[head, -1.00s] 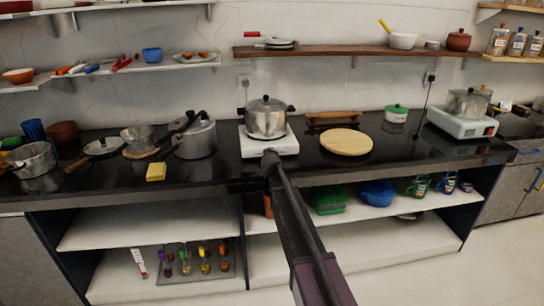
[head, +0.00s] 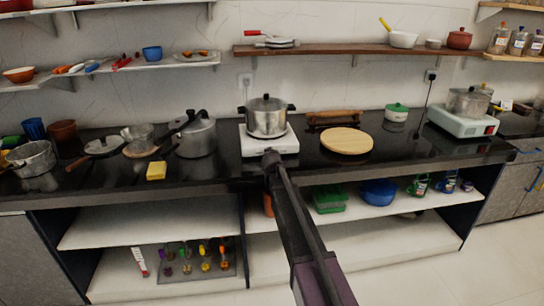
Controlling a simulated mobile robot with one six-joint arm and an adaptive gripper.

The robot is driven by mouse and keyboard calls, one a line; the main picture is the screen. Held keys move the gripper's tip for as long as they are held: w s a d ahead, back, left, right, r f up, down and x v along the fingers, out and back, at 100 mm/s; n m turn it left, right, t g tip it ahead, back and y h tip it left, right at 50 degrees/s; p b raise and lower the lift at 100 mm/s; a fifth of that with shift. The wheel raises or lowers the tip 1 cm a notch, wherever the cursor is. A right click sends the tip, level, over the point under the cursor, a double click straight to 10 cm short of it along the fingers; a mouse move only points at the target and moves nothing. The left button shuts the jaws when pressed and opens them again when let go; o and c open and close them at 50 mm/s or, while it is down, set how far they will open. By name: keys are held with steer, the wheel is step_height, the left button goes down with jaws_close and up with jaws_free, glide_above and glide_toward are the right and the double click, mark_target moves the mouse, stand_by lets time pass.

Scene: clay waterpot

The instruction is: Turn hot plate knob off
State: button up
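A white hot plate (head: 284,145) stands on the black counter at the middle, with a lidded steel pot (head: 266,118) on it. My arm reaches up from the bottom of the head view to the front of this hot plate. My gripper (head: 271,155) is at the hot plate's front face, in front of where a knob could be. The knob is hidden behind it. The gripper's fingers are too small and dark to tell open from shut, or whether they touch the knob.
A second, pale green cooker (head: 462,122) with a steel pot stands at the right. A round wooden board (head: 347,141) lies right of the hot plate. A pressure cooker (head: 196,136) and a yellow sponge (head: 156,171) are to the left. Open shelves lie below the counter.

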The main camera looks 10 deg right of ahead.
steer(key=shift+s, duration=0.35)
steer(key=shift+s+r, duration=0.1)
steer(key=shift+s, duration=0.05)
steer(key=shift+a, duration=0.1)
